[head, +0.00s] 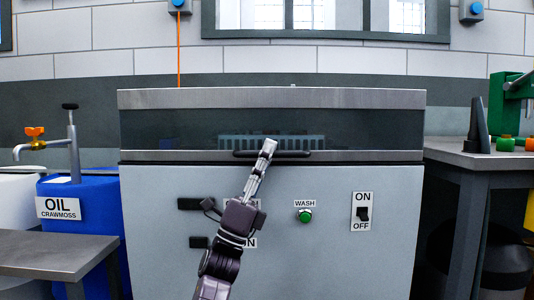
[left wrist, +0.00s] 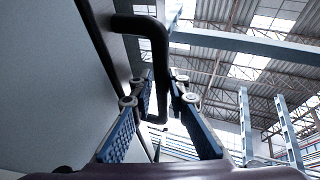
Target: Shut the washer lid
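The washer (head: 160,220) is a large grey cabinet straight ahead in the head view. Its lid (head: 170,125) has a dark glass front with metal rims. The lid looks down, its lower rim near the top of the cabinet; I cannot tell if it is fully seated. A black bar handle (head: 300,154) runs along that rim and also shows in the left wrist view (left wrist: 160,60). My left gripper (head: 269,147) is at the handle's middle. In the left wrist view its fingers (left wrist: 162,95) lie close on both sides of the bar. My right gripper is not in view.
A green WASH button (head: 305,215) and an ON/OFF switch (head: 362,213) are on the cabinet front. A blue oil barrel (head: 90,245) with a tap and a grey bench (head: 50,253) stand at left. A table (head: 480,158) with green equipment stands at right.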

